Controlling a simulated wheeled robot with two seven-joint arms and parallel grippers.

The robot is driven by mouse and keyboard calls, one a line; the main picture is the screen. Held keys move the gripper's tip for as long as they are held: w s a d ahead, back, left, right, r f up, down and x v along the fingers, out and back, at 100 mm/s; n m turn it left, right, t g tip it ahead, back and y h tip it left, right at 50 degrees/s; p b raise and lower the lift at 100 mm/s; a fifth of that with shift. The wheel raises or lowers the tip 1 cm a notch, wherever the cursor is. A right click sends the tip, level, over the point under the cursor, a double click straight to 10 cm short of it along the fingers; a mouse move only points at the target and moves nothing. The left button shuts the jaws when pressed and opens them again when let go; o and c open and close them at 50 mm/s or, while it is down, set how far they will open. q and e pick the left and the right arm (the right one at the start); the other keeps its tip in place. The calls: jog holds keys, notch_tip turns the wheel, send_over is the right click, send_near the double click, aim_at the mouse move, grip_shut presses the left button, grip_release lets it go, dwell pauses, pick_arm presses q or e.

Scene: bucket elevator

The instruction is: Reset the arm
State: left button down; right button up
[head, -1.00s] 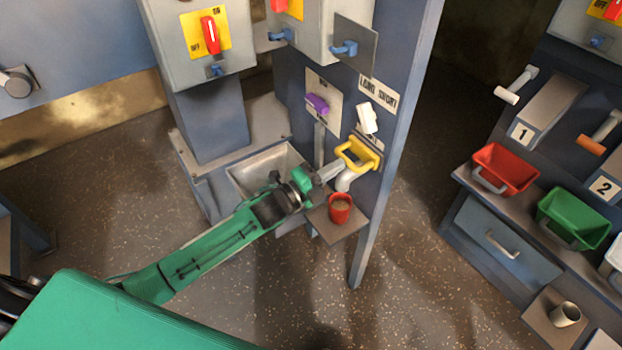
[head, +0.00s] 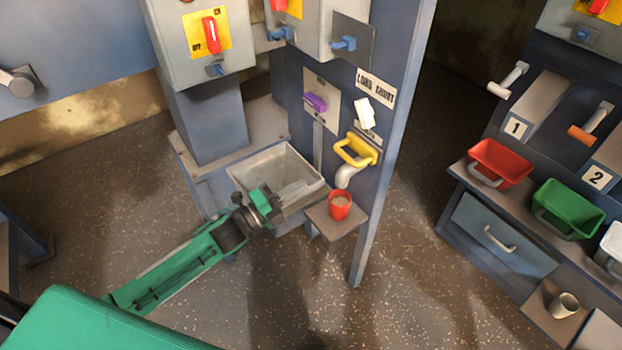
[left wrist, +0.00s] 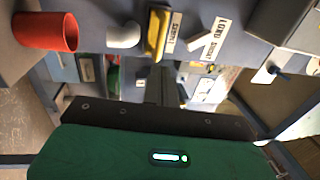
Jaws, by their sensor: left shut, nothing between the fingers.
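My left gripper (head: 296,189) is shut and empty. In the head view its arm comes in from the lower left, and its fingers show over the grey trough (head: 250,171). It is apart from the yellow handle (head: 354,152), which is up and to the right of it on the blue panel. The fingers also show dark in the left wrist view (left wrist: 159,84), pointing toward the panel. My right gripper is not in view.
A purple lever (head: 315,103) and a white lever (head: 365,114) are on the panel above the handle. A red bin (head: 500,163), a green bin (head: 567,208) and a metal cup (head: 563,305) stand on the right. The floor in front is clear.

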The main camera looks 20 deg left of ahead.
pick_arm(q)
jog(key=shift+v, duration=1.3)
